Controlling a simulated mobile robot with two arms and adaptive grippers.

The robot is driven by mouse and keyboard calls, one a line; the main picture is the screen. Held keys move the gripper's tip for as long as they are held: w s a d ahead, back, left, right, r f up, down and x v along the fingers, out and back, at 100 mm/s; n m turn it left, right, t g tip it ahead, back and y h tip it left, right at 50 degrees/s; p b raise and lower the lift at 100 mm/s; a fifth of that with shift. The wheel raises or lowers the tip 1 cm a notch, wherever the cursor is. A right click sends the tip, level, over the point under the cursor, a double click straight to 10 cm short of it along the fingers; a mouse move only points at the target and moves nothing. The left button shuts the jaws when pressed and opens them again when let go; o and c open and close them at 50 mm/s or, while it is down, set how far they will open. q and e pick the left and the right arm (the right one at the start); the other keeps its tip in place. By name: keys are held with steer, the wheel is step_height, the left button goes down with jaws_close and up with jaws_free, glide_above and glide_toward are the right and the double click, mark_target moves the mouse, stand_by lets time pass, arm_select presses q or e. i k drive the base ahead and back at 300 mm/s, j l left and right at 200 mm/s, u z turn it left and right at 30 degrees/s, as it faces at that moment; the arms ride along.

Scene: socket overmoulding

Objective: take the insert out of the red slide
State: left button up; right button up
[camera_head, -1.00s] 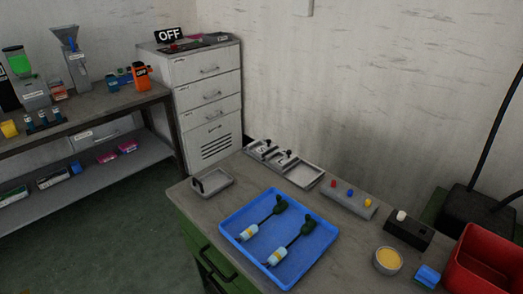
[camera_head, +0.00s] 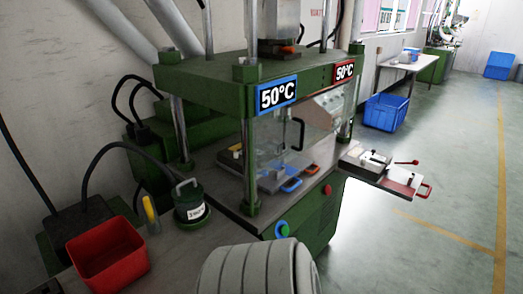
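The slide with red handles (camera_head: 400,179) sticks out from the right side of the green press, over open floor. Its plate is light-coloured, and a small dark part (camera_head: 374,158) sits on its left portion. It is too small to tell whether this is the insert. A red-knobbed lever stands at the slide's far side, and a red loop handle is at its right end. Neither of my grippers shows. Only a ribbed grey part of mine is in view at the bottom middle.
The green press (camera_head: 170,70) bears a blue and a red 50°C sign. Inside, behind a clear guard, are plates with a blue handle (camera_head: 291,184) and an orange handle (camera_head: 312,169). A red bin (camera_head: 108,256) stands at lower left. The floor at right is clear.

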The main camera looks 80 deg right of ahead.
mark_target(372, 158)
steer(key=z, duration=3.6)
steer(key=i+l+z, duration=0.35)
steer(key=i+l, duration=0.25)
steer(key=i+l+z, duration=0.35)
steer(key=i, duration=0.3)
steer(key=i+l, duration=0.2)
steer(key=i, duration=0.3)
steer(key=i+l, duration=0.15)
steer(key=i, duration=0.35)
steer(key=i+l, duration=0.2)
steer(key=i, duration=0.3)
steer(key=i+u, duration=0.25)
steer(key=u, duration=0.2)
steer(key=i+l+u, duration=0.15)
steer(key=u, duration=0.3)
steer(key=i+l+u, duration=0.25)
steer(key=u, duration=0.2)
steer(key=i+l+u, duration=0.15)
steer(key=u, duration=0.3)
steer(key=l, duration=0.1)
